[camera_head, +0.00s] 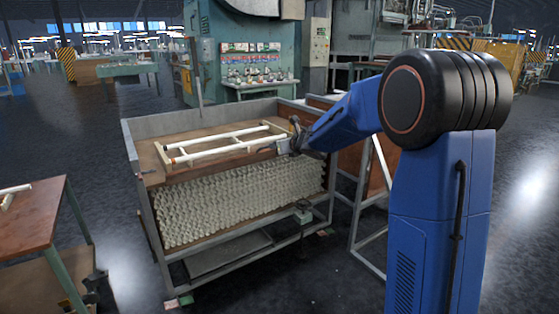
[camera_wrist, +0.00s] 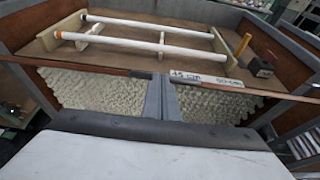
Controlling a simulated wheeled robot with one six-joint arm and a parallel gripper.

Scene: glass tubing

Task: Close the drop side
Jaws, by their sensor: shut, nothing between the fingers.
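The grey-framed bin (camera_head: 136,147) stands in the middle of the head view, its front open on a stack of pale tube ends (camera_head: 240,203). I cannot clearly tell which part is the drop side; no raised panel covers the front. My gripper (camera_head: 284,147) is at the right part of the board, by the front edge. In the wrist view its grey fingers (camera_wrist: 162,82) are together, empty, and overlap the labelled edge.
A white tube rack (camera_head: 222,146) lies on the board, with a small dark block (camera_wrist: 260,66) to its right in the wrist view. A low grey shelf (camera_head: 228,256) is under the bin.

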